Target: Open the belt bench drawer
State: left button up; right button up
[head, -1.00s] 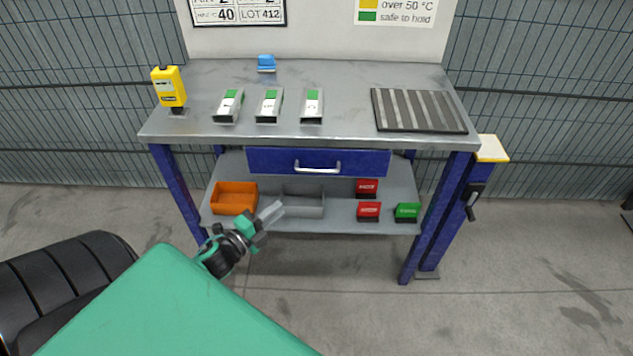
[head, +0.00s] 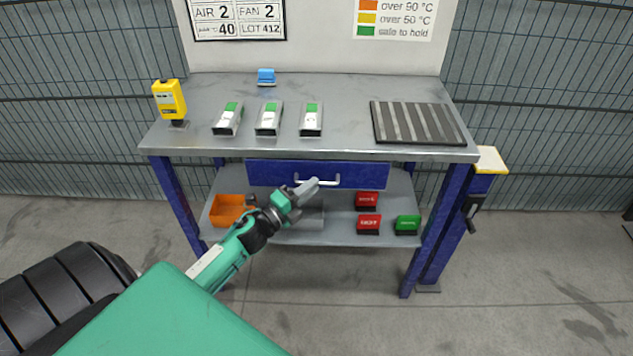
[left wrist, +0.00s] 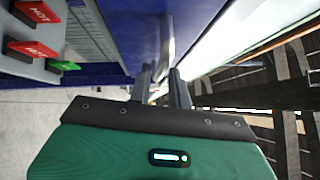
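The belt bench drawer (head: 362,175) is a blue panel under the bench top, and it looks closed. Its pale bar handle (head: 330,181) is in the middle of the front; the left part is covered by my gripper in the head view. My left gripper (head: 308,187) is at the left part of the handle. In the left wrist view, its two grey fingers (left wrist: 162,86) are apart, and the handle (left wrist: 167,42) runs just ahead of and between their tips. I cannot tell whether they touch it. My right gripper is not in view.
The bench top (head: 340,95) holds several metal pieces, a yellow device (head: 169,98) and a ribbed dark mat (head: 418,122). The lower shelf (head: 340,235) holds an orange bin (head: 229,208), red blocks (head: 368,224) and a green block (head: 407,224). A post (head: 455,215) stands at right.

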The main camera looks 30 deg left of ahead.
pick_arm(q)
jog(key=shift+x, duration=1.25)
jog(key=shift+w, duration=0.1)
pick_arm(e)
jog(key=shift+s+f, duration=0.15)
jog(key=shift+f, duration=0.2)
pick_arm(q)
grip_shut()
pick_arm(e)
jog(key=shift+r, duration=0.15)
